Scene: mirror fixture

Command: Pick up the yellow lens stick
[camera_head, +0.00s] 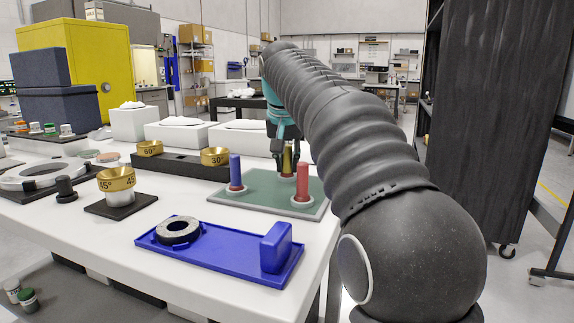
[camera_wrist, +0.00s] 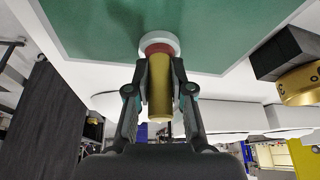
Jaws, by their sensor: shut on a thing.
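The yellow lens stick (camera_head: 287,163) is upright at the back of a green mat (camera_head: 262,188), and my gripper (camera_head: 288,146) is around its upper part from above. In the wrist view, my gripper (camera_wrist: 160,98) is shut on the yellow stick (camera_wrist: 160,88), with one finger on each side. A reddish band and a white ring (camera_wrist: 160,41) show at the stick's far end, against the green mat. I cannot tell whether the stick's foot is clear of the mat. A red stick (camera_head: 302,181) and a blue stick (camera_head: 236,171) stand on white bases nearby.
A blue tray (camera_head: 215,262) with a dark ring (camera_head: 177,230) lies at the table's front. A black block with brass dials (camera_head: 180,164) is left of the mat. A yellow box (camera_head: 78,62) stands at the back left. The white table (camera_head: 110,245) has some bare room.

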